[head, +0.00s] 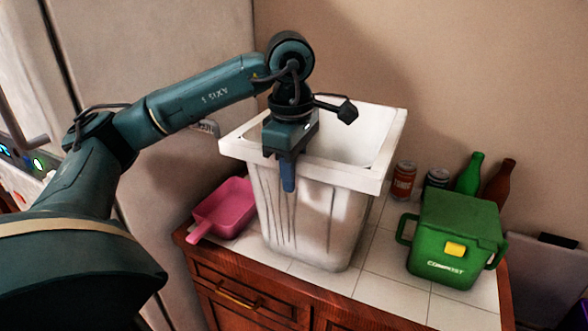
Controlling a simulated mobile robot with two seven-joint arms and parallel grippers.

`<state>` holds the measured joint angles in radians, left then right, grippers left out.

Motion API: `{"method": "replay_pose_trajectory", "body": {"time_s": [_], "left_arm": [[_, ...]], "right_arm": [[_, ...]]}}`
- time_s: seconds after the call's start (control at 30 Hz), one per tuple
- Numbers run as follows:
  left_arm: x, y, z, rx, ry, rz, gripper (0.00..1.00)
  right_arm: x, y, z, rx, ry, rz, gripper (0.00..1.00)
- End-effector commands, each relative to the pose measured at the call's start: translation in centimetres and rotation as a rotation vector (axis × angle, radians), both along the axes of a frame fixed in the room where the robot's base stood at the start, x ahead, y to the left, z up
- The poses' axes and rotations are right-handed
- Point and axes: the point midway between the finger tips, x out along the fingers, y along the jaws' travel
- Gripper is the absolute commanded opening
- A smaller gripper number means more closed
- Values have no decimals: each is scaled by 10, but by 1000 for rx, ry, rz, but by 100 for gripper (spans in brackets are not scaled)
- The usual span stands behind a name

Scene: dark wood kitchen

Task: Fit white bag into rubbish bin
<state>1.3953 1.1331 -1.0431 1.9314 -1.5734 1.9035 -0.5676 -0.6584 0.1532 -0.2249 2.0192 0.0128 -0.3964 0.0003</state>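A white, square-mouthed rubbish bin (330,228) stands upright on the tiled counter, with a wide rim and dark streaks down its front. A white lining, which looks like the white bag (362,132), shows in its mouth and at the rim; I cannot tell clearly where bag ends and bin begins. My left gripper (288,186) points down at the front left of the rim, its blue fingertip in front of the bin's outer face. The fingers show nearly edge-on, so their gap and any hold on the rim are hidden. My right gripper is out of view.
A pink dustpan (226,208) lies left of the bin. A green compost box (452,240) stands to the right, with cans (403,180), a green bottle (469,174) and a brown bottle (499,182) behind it. The wall is close behind; bare tiles (385,290) lie in front.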

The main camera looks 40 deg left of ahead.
Motion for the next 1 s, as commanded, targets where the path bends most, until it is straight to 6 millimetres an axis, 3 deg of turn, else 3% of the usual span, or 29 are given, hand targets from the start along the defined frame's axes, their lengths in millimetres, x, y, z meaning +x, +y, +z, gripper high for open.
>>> {"method": "replay_pose_trajectory", "body": {"time_s": [0.2, 0.57, 1.0], "left_arm": [[0, 0, 1, 0, 0, 0, 44], [0, -1, 11, -1, -3, 0, 44], [-6, -1, 102, 1, -5, 1, 44]], "right_arm": [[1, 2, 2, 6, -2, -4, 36], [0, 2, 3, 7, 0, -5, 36], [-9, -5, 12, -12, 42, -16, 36]]}}
